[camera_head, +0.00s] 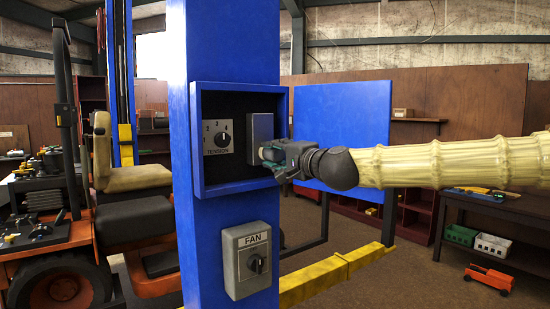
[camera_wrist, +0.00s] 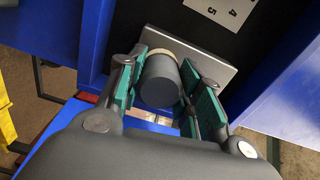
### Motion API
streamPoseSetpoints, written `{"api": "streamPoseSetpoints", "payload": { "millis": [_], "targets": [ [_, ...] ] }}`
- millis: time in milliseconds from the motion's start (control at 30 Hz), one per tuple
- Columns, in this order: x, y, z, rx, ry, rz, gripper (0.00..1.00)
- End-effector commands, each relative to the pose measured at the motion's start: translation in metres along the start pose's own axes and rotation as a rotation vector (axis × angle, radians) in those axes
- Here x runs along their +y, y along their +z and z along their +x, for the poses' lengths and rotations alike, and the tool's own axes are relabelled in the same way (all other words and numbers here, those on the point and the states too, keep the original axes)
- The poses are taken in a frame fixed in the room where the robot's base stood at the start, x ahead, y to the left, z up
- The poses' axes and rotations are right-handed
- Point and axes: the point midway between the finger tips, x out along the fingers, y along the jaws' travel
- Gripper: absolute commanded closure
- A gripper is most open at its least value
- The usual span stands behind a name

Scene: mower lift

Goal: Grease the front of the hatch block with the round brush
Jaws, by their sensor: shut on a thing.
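The hatch block (camera_head: 261,138) is a grey upright block inside the open blue box on the post. In the wrist view its flat grey front (camera_wrist: 208,62) faces my gripper. My gripper (camera_head: 268,154) reaches in from the right, its tips close to the block. In the wrist view my gripper (camera_wrist: 164,88) is shut on the round brush (camera_wrist: 160,82), a dark grey cylinder with a pale tan rim at its far end. That end is at or very near the block front; I cannot tell whether it touches. In the head view the brush is mostly hidden by the fingers.
A tension dial (camera_head: 220,138) sits left of the block inside the box (camera_head: 238,188). The blue hatch door (camera_head: 343,120) stands open behind my arm. A fan switch box (camera_head: 251,258) is mounted below. A yellow lift beam (camera_head: 325,273) runs low behind the post.

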Motion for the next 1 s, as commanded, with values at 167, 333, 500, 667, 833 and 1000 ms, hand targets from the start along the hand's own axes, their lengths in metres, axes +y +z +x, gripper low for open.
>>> {"api": "streamPoseSetpoints", "payload": {
  "millis": [167, 333, 500, 667, 833, 1000],
  "targets": [
    [-0.01, -0.001, 0.0, 0.0, -0.001, -0.001, 0.84],
    [-0.021, -0.001, 0.001, -0.001, -0.001, -0.002, 0.84],
    [-0.032, -0.003, 0.002, -0.001, -0.001, -0.001, 0.84],
    [-0.036, -0.004, 0.002, 0.0, -0.001, -0.001, 0.84],
    [-0.043, -0.005, 0.002, 0.0, -0.001, -0.001, 0.84],
    [-0.054, -0.006, 0.003, 0.0, -0.001, -0.001, 0.84]
  ]
}}
